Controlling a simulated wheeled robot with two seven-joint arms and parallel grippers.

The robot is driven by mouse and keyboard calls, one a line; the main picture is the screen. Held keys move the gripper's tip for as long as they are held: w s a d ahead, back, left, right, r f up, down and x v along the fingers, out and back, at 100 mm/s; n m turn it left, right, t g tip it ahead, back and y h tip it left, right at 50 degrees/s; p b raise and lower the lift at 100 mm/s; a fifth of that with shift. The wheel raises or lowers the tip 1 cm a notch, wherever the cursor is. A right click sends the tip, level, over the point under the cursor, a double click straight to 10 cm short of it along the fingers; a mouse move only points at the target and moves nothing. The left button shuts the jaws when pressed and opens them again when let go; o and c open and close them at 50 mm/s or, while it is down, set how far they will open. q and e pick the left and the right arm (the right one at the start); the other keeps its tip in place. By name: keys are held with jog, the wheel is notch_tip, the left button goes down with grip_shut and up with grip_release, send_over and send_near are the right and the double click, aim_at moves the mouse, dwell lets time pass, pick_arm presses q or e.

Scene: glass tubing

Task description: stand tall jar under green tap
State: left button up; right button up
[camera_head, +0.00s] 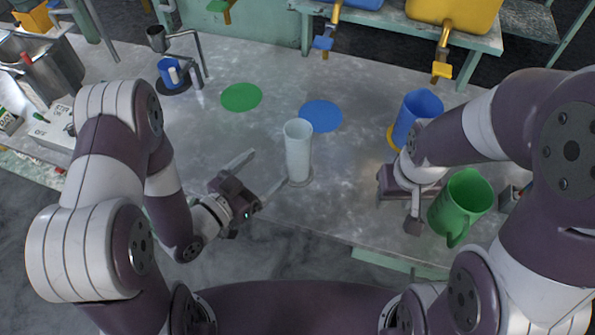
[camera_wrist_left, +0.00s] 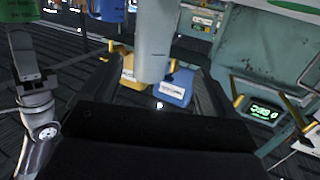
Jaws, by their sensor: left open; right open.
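The tall jar (camera_head: 298,152), a pale translucent cylinder, stands upright near the middle of the table. My left gripper (camera_head: 267,171) is open and empty, its fingers pointing at the jar from the left, with the lower fingertip close to its base. The left wrist view shows the jar (camera_wrist_left: 154,45) centred between the two spread fingers (camera_wrist_left: 155,88); whether they touch is unclear. The green tap (camera_head: 220,7) hangs at the top edge, with a green disc (camera_head: 241,97) on the table below it. My right gripper (camera_head: 405,205) is open at the right, its fingers partly hidden.
A blue disc (camera_head: 321,116) lies behind the jar. Blue (camera_head: 322,42) and yellow (camera_head: 442,68) taps hang at the back. A blue jug (camera_head: 416,110) and a green mug (camera_head: 466,200) stand near my right gripper. A blue cup (camera_head: 170,74) is at the left. The table between the jar and green disc is clear.

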aim_at(305, 134)
pick_arm(q)
jog(key=shift+h, duration=0.4)
jog(key=x, duration=0.4)
jog(key=p+x, duration=0.1)
jog(key=x, duration=0.2)
jog(key=r+p+x, duration=0.1)
jog(key=x, duration=0.3)
jog(key=shift+d+r, duration=0.1)
jog(key=shift+d, duration=0.45)
jog(key=shift+w+d+t, duration=0.25)
jog(key=shift+t, duration=0.05)
jog(key=shift+a, duration=0.1)
jog(key=c, duration=1.6)
